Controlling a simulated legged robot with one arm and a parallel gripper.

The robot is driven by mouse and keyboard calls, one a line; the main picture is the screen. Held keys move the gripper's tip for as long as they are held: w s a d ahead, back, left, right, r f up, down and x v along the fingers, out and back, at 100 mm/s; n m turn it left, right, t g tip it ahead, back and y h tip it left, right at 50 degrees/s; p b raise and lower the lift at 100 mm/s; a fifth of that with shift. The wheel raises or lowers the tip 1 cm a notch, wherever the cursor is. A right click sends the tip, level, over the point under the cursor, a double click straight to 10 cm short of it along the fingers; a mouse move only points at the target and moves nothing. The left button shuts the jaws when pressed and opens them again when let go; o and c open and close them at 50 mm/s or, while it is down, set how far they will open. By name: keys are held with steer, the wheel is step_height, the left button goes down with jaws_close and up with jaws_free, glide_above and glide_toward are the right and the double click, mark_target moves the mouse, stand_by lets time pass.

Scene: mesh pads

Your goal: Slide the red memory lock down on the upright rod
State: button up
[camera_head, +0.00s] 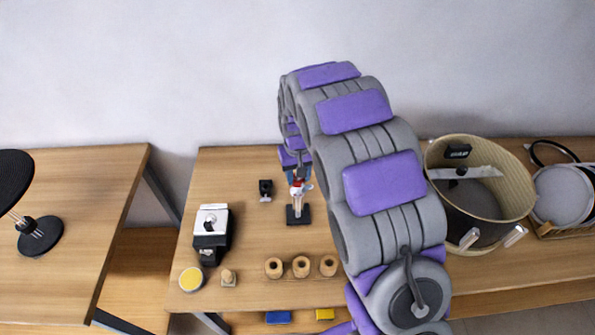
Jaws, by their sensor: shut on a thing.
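A red memory lock (297,184) shows as a small red patch with white parts beside it, on the upright rod above a black base (297,215) on the wooden table. My gripper (297,178) is at the end of my grey and purple arm, which arches over and comes down from above. It is shut on the red memory lock, though the fingertips are tiny here. Most of the rod is hidden by my gripper and the lock. I cannot tell the lock's exact height on the rod.
A small black clamp (265,190) stands left of the rod. Farther left are a black and silver device (211,232), a yellow-topped tin (191,279) and a small wooden piece (228,278). Several wooden rings (301,266) stand in front. A large round drum (482,180) is right.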

mark_target(300, 196)
steer(key=shift+f, duration=1.35)
steer(key=shift+s+d+f, duration=0.1)
steer(key=shift+s+f, duration=0.5)
steer(key=shift+f, duration=0.3)
steer(key=o, duration=0.6)
steer(key=shift+s, duration=0.1)
steer(key=o, duration=0.6)
steer(key=shift+s+d+f+g+b, duration=0.15)
steer(key=shift+s+f+g+b, duration=0.15)
steer(key=shift+s+f+b, duration=0.05)
steer(key=shift+c, duration=0.2)
step_height(300, 196, up, 20)
steer(key=w+p, duration=0.1)
steer(key=p, duration=0.1)
steer(key=shift+w+a+t+p, duration=0.3)
steer(key=shift+w+t+p, duration=0.1)
